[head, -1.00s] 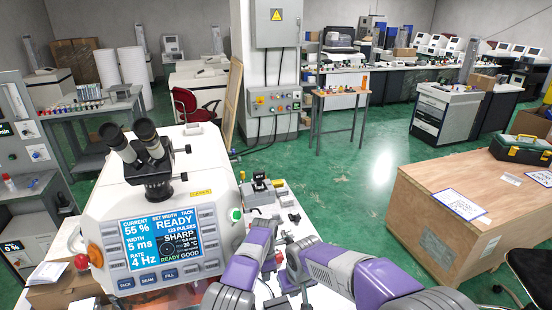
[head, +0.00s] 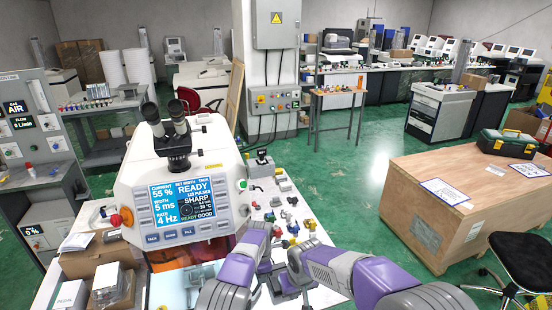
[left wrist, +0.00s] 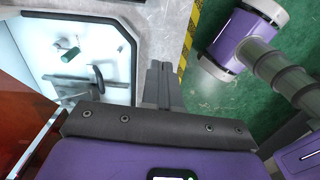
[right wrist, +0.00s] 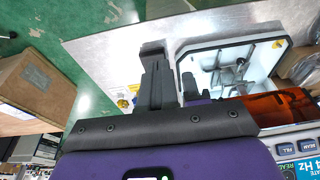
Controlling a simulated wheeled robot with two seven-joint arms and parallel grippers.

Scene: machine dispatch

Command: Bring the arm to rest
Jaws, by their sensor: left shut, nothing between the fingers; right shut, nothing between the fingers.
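My left gripper (head: 277,284) is low in the middle of the head view, over the white worktop, partly hidden by my own arm links. In the left wrist view its fingers (left wrist: 160,84) are together and empty, near the edge of a metal surface beside an open white chamber. My right arm comes in from the lower right and bends toward the left one. In the right wrist view the right gripper's fingers (right wrist: 153,75) are together with nothing between them. In the head view the right gripper's fingertips are hard to make out.
A white machine (head: 225,170) with eyepieces and a lit screen (head: 181,209) stands left of my arms. Small coloured parts (head: 290,215) lie on the worktop beside it. An open cardboard box (head: 88,262) is at lower left. A wooden crate (head: 420,205) stands right; green floor lies between.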

